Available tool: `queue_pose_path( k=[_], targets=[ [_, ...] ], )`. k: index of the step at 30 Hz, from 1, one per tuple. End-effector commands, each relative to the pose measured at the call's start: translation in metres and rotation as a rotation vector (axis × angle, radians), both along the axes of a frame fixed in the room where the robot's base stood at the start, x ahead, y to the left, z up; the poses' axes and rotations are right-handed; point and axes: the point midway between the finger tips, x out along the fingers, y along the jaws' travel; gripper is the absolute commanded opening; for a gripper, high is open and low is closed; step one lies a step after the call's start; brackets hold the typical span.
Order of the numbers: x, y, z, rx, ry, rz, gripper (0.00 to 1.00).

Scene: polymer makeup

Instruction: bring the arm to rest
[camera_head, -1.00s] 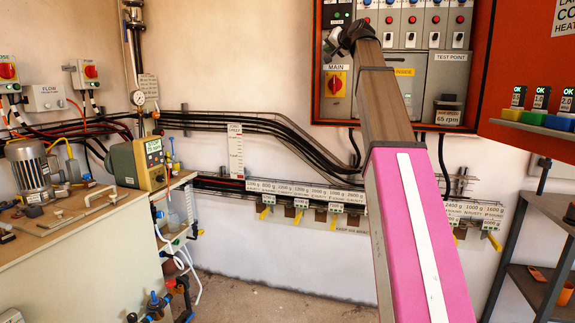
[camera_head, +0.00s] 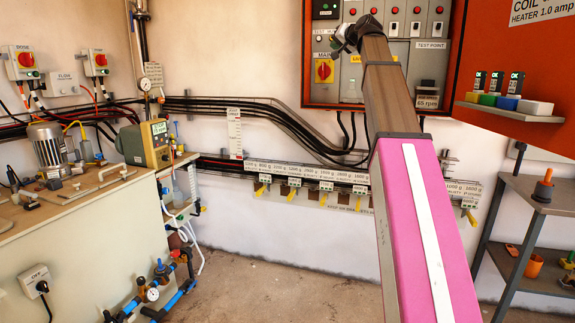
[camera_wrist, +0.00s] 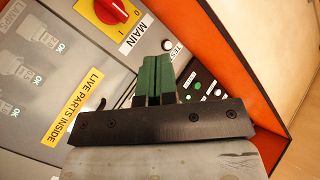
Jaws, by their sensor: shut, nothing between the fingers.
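My gripper (camera_wrist: 156,80) shows in the wrist view with its two green fingers together and nothing between them. In the head view my gripper end (camera_head: 345,38) is dark and small at the top of my pink and brown arm, in front of the orange control cabinet (camera_head: 308,60). The red and yellow MAIN switch (camera_head: 324,71) is just left of and below it there. In the wrist view the MAIN switch (camera_wrist: 112,10) lies to the upper left of the fingers. I cannot tell how far the fingers are from the panel.
The cabinet's open orange door (camera_head: 530,60) sticks out at right, with a shelf of small coloured blocks (camera_head: 508,104). A dark metal rack (camera_head: 520,235) stands at lower right. A bench with a motor (camera_head: 47,145) is at left. The middle floor is clear.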

Motion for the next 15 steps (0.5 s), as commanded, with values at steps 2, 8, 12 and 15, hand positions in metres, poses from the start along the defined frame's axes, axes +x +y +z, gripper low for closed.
queue_pose_path(
  k=[2,8,12,15],
  targets=[
    [0.001,0.0,-0.017,-0.009,0.017,-0.002,0.0],
    [0.006,0.001,-0.067,-0.037,0.071,-0.006,0.0],
    [0.009,0.002,-0.117,-0.066,0.124,-0.01,0.0],
    [0.009,0.003,-0.167,-0.096,0.178,-0.013,0.0]
  ],
)
